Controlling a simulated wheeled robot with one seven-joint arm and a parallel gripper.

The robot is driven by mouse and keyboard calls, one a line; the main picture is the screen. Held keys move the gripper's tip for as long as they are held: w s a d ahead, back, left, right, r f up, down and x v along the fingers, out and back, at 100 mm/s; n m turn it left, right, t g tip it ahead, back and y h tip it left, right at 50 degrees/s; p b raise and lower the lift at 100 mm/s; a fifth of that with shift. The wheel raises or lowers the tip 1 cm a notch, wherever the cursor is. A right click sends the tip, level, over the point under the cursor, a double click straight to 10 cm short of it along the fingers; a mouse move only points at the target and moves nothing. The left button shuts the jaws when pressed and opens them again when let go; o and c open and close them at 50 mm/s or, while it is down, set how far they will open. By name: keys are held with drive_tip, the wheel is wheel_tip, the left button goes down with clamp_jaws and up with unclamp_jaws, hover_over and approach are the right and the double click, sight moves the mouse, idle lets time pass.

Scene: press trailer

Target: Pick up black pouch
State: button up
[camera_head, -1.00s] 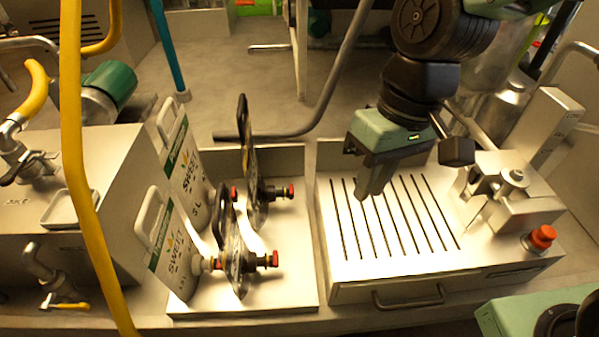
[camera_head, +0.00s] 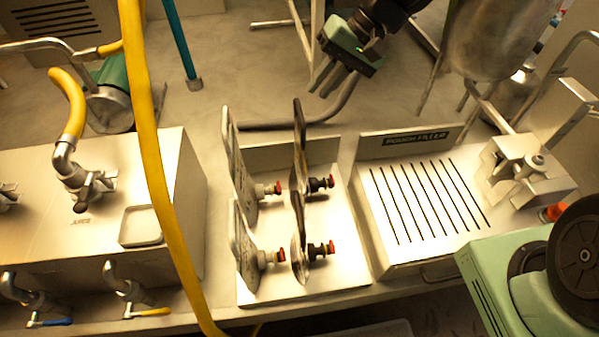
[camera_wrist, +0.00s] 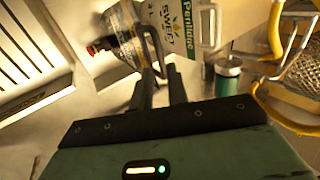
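Two dark pouches stand on edge in a metal tray (camera_head: 338,285), the rear black pouch (camera_head: 299,150) and the front black pouch (camera_head: 298,245). Each has a red-tipped spout pointing right and a handle at its top. Two white pouches, rear (camera_head: 237,165) and front (camera_head: 244,250), stand just left of them. My gripper (camera_head: 322,82) is behind and above the tray, open and empty. In the wrist view, its two fingers (camera_wrist: 161,82) are apart, with a dark pouch (camera_wrist: 124,30) beyond the fingertips and a white pouch (camera_wrist: 178,30) beside it. Contact cannot be told.
The slotted pouch filler (camera_head: 380,215) stands right of the tray. A yellow hose (camera_head: 150,130) hangs at the left, before the tap box (camera_head: 185,200). A metal vessel (camera_head: 500,35) is at the back right. A bent grey pipe (camera_head: 345,98) lies behind the tray.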

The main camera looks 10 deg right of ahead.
sight(301, 110)
drive_tip(key=p+x, duration=0.2)
drive_tip(key=x, duration=0.6)
drive_tip(key=shift+w+a+f+p, duration=0.15)
drive_tip(key=shift+a+f+p, duration=0.15)
drive_tip(key=shift+p, duration=0.1)
drive_tip(key=shift+a+f, duration=0.25)
drive_tip(key=shift+f, duration=0.3)
clamp_jaws()
